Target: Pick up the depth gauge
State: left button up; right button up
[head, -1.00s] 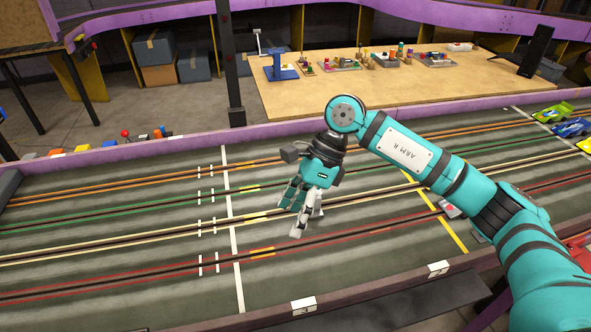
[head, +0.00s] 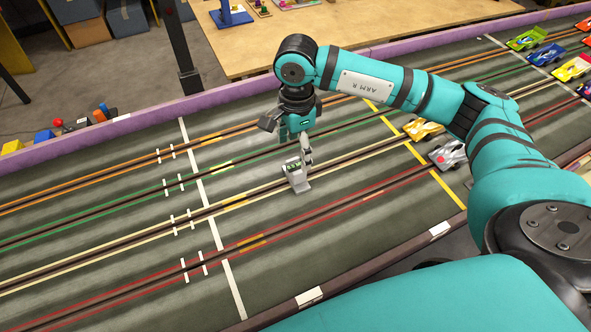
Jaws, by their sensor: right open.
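The depth gauge (head: 296,175) is a small light-grey device with a dark display, standing on the track near the cream-lined slot. My right gripper (head: 302,155) points down directly above and behind it, with its fingers close to the gauge's top. The fingers are open; one finger shows to the right of the gauge, and the rest is partly hidden. I cannot tell whether they touch it. My left gripper is not in view.
The slot track (head: 110,240) has orange, green, cream and red lanes. A yellow car (head: 424,130) and a silver car (head: 449,155) stand right of my gripper. More cars stand at the far right. A purple wall (head: 130,122) edges the track; a wooden table (head: 270,45) lies beyond.

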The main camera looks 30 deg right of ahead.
aim_at(296, 165)
jog(key=f, duration=0.2)
jog(key=f+p, duration=0.1)
jog(key=f, duration=0.5)
jog(key=shift+w+f, duration=0.2)
jog(key=shift+w, duration=0.05)
jog(key=c, duration=1.4)
jog(key=shift+r, duration=0.1)
